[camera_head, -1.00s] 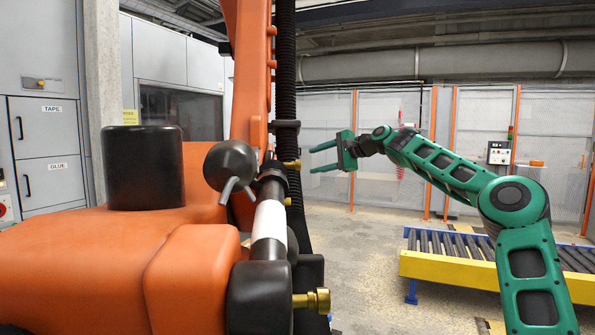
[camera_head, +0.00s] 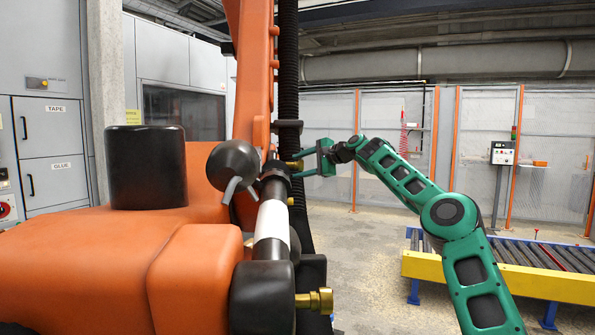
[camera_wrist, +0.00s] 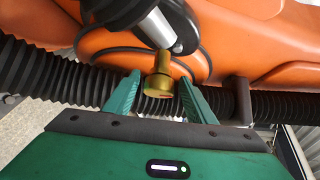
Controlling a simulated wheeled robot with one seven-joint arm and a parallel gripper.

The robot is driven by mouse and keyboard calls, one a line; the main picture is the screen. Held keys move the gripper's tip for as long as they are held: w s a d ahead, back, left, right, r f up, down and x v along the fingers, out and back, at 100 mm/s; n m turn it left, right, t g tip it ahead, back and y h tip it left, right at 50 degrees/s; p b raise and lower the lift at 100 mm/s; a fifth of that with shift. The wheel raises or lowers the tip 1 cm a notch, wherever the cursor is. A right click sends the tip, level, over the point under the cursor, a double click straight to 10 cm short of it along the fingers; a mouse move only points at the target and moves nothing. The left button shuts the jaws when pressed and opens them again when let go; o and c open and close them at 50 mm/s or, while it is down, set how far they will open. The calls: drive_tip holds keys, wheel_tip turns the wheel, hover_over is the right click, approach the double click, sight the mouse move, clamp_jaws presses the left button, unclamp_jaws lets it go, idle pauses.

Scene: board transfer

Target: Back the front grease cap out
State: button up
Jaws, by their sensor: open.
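One brass grease cap (camera_head: 315,300) sticks out to the right from the black housing at the near end of the orange machine (camera_head: 190,275). Another brass cap (camera_head: 293,164) shows farther away, at the far end of the white-banded cylinder (camera_head: 271,222). My green gripper (camera_head: 301,163) is at this far cap, its fingers open and pointing left. In the wrist view, a brass cap (camera_wrist: 160,84) appears between the open fingertips of my gripper (camera_wrist: 159,80), with a gap on both sides. Which cap the task calls front is not marked.
A black ribbed hose (camera_head: 288,85) runs upright behind the far cap and crosses behind the fingers in the wrist view (camera_wrist: 90,85). A yellow-sided roller conveyor (camera_head: 500,278) stands at the right. Open floor (camera_head: 370,245) lies between it and the machine.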

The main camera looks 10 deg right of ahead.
drive_tip(key=c, duration=1)
drive_tip(key=shift+d, duration=0.1)
drive_tip(key=shift+f+n+t+y, duration=0.15)
drive_tip(key=shift+n+t+y, duration=0.25)
drive_tip(key=shift+n+t, duration=0.65)
drive_tip(key=shift+s+n+t+y, duration=0.1)
drive_tip(key=shift+n+t+y, duration=0.3)
drive_tip(key=shift+n+t, duration=0.25)
drive_tip(key=o, duration=1)
